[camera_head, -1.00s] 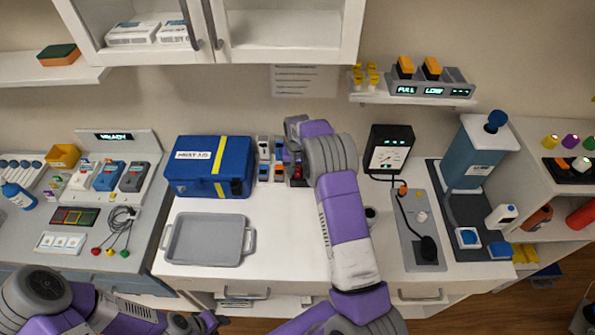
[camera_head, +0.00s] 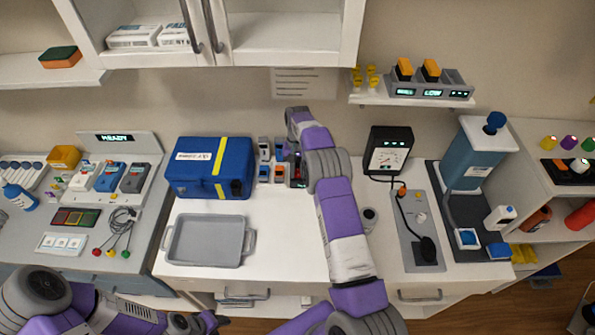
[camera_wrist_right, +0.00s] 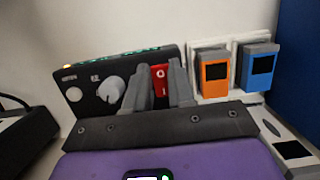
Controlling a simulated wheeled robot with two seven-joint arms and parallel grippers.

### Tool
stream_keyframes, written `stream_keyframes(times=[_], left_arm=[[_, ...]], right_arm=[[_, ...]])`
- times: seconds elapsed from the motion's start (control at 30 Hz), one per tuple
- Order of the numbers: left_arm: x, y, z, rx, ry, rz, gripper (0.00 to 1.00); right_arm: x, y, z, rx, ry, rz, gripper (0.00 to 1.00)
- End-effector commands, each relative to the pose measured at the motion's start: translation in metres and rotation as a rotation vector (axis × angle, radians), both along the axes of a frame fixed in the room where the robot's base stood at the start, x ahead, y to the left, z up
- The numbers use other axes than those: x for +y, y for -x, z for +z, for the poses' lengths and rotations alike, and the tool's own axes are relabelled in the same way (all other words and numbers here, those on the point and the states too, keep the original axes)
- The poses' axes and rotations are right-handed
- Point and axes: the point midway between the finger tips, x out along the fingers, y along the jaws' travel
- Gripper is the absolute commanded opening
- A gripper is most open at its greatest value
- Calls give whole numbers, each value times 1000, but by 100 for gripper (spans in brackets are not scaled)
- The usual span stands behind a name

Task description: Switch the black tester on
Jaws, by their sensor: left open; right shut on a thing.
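The black tester (camera_wrist_right: 105,95) fills the middle of the right wrist view. It has grey knobs on its face and a red rocker switch (camera_wrist_right: 160,74) marked O and I. My right gripper (camera_wrist_right: 161,82) has its two grey fingers closed about the red switch. In the head view the tester (camera_head: 298,178) stands right of the blue case, mostly hidden by my right arm. My left gripper (camera_head: 190,323) is low at the left, open, well away from the tester.
Chargers with an orange unit (camera_wrist_right: 214,72) and a blue unit (camera_wrist_right: 259,68) stand close beside the tester. The blue case (camera_head: 205,168) is beyond them. A grey tray (camera_head: 207,240) lies in front. A black gauge meter (camera_head: 389,150) stands to the right.

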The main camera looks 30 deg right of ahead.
Motion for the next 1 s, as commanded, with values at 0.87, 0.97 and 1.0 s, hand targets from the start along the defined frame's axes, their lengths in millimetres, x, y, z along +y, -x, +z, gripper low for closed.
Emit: stream_keyframes(times=[0.87,0.97,1.0], left_arm=[[0,0,-6,0,0,0,43],[0,0,-6,0,0,0,43],[0,0,-6,0,0,0,43]], right_arm=[[-1,-2,2,60,-40,-1,49],[-1,-1,2,60,-40,-1,49],[-1,-1,2,60,-39,-1,49]])
